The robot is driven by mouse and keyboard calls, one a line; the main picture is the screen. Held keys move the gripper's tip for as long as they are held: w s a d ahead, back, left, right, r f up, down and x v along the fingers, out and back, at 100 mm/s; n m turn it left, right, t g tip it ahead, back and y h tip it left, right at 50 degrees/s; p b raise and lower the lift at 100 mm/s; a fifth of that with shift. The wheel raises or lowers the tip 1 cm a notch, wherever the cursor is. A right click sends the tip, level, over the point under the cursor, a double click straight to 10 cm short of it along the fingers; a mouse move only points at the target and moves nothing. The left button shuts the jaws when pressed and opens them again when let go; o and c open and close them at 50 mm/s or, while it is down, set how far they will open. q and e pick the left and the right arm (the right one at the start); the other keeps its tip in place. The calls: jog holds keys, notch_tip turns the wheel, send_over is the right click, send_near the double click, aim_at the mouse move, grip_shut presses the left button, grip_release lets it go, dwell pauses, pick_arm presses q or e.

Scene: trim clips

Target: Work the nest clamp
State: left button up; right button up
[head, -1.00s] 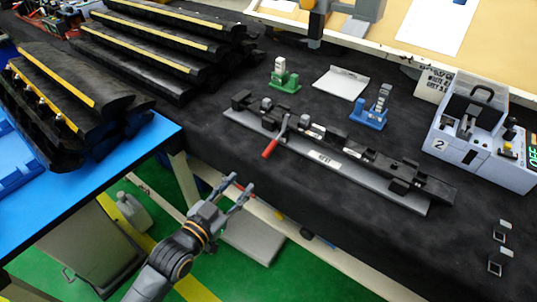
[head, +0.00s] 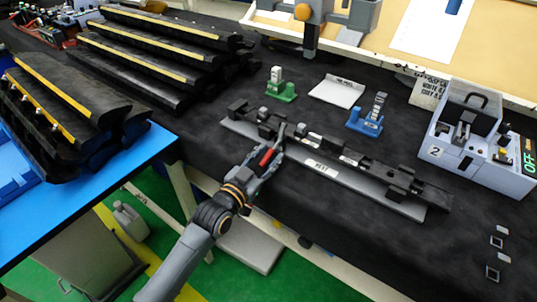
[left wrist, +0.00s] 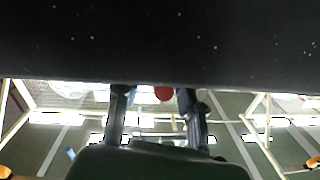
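The nest (head: 390,205) is a long grey plate on the black-covered bench, carrying a row of black fixture parts and a white label. Its clamp has a red handle (head: 265,157) near the left half of the plate, pointing toward the bench's front edge. My left gripper (head: 266,162) is at the red handle, its fingers on either side of it. In the left wrist view the two fingers (left wrist: 155,108) stand apart, with the round red handle end (left wrist: 164,93) between them, nearer the right finger. Contact cannot be told. My right gripper is not in view.
Behind the nest stand a green holder (head: 281,90), a white plate (head: 337,92) and a blue holder (head: 366,122). A grey box marked 2 (head: 470,165) with an OFF display is at right. Black trim pieces (head: 165,50) are stacked at left. Small square pieces (head: 493,273) lie front right.

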pick_arm(q)
jog(key=shift+w+d, duration=0.15)
jog(key=shift+w, duration=0.15)
grip_shut()
